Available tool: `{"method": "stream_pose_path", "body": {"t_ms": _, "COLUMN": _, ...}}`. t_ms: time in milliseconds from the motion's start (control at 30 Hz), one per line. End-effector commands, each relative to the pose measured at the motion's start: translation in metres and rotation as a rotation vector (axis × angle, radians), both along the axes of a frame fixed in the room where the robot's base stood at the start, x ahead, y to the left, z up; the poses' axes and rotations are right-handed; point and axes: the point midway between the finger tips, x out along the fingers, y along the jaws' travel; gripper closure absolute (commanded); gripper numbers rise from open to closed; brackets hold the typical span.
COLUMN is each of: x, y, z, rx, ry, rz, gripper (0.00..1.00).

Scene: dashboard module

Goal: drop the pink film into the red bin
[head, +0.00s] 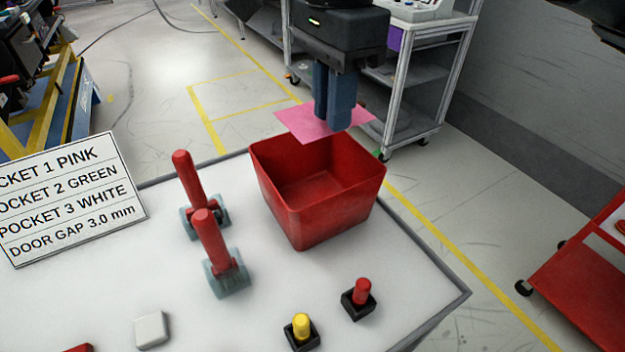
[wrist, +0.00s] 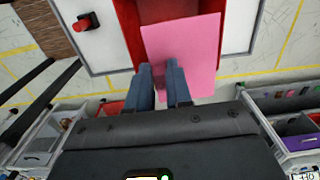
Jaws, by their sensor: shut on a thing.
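The pink film (head: 306,122) is a thin flat sheet held above the far part of the red bin in the head view. It also shows in the wrist view (wrist: 190,45), spread beyond the fingertips and covering part of the bin. My gripper (head: 334,125) is shut on the film, with its blue fingers pointing down. In the wrist view the fingertips (wrist: 163,68) meet the film's near edge. The red bin (head: 325,205) stands open on the right part of the white table, and its visible inside looks empty. The wrist view shows part of the bin (wrist: 130,20).
The white table (head: 270,300) carries two red-handled clamps (head: 212,245), a red button (head: 362,292), a yellow button (head: 301,326) and a sign (head: 70,200) with pocket colours. A grey cart (head: 410,100) stands behind the bin. A red cart (head: 590,275) is at right.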

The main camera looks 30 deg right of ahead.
Motion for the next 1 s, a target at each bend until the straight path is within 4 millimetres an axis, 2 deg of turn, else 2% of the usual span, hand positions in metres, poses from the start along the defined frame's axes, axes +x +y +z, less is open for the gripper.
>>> {"method": "stream_pose_path", "body": {"t_ms": 500, "x": 0.000, "y": 0.000, "z": -0.052, "rx": 0.000, "ry": 0.001, "rz": 0.000, "gripper": 1.00}}
{"method": "stream_pose_path", "body": {"t_ms": 833, "x": 0.000, "y": -0.001, "z": -0.054, "rx": -0.001, "ry": 0.000, "rz": 0.000, "gripper": 1.00}}
{"method": "stream_pose_path", "body": {"t_ms": 867, "x": 0.000, "y": -0.001, "z": -0.054, "rx": -0.001, "ry": 0.000, "rz": 0.000, "gripper": 0.78}}
{"method": "stream_pose_path", "body": {"t_ms": 1000, "x": 0.000, "y": -0.001, "z": -0.054, "rx": -0.001, "ry": 0.000, "rz": 0.000, "gripper": 0.64}}
